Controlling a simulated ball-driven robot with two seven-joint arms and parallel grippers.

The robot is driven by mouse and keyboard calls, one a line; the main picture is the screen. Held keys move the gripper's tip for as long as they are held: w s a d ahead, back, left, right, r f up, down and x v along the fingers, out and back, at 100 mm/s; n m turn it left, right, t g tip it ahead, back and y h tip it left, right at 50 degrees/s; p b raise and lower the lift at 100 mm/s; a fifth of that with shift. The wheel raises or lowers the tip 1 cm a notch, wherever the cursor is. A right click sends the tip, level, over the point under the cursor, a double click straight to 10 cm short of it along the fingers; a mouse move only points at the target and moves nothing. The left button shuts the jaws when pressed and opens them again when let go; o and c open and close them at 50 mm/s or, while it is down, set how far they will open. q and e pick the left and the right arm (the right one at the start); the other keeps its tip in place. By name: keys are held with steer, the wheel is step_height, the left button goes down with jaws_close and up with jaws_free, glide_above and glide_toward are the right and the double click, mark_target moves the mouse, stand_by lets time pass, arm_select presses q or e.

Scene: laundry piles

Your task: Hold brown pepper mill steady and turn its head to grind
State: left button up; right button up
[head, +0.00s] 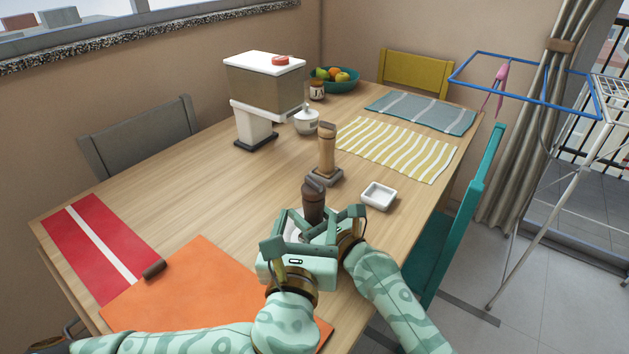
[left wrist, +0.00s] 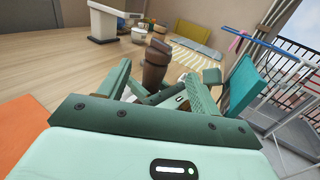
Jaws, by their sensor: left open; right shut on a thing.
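The brown pepper mill (head: 314,202) stands upright near the front edge of the table, its lower part hidden by my grippers. The right gripper also shows between the left fingers in the left wrist view (left wrist: 178,97).
A light wooden mill (head: 327,150) on a grey base stands just behind, with a white square dish (head: 378,196) to the right. A dispenser (head: 262,90) and white sugar pot (head: 306,122) stand farther back. A dark roll (head: 153,269) lies by the orange mat (head: 190,285).

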mark_target(314, 182)
arm_select(q)
steer(key=w, duration=0.4)
steer(key=w+d, duration=0.1)
steer(key=w, duration=0.6)
steer(key=shift+w+d, duration=0.2)
steer(key=shift+w, duration=0.1)
steer(key=c, duration=1)
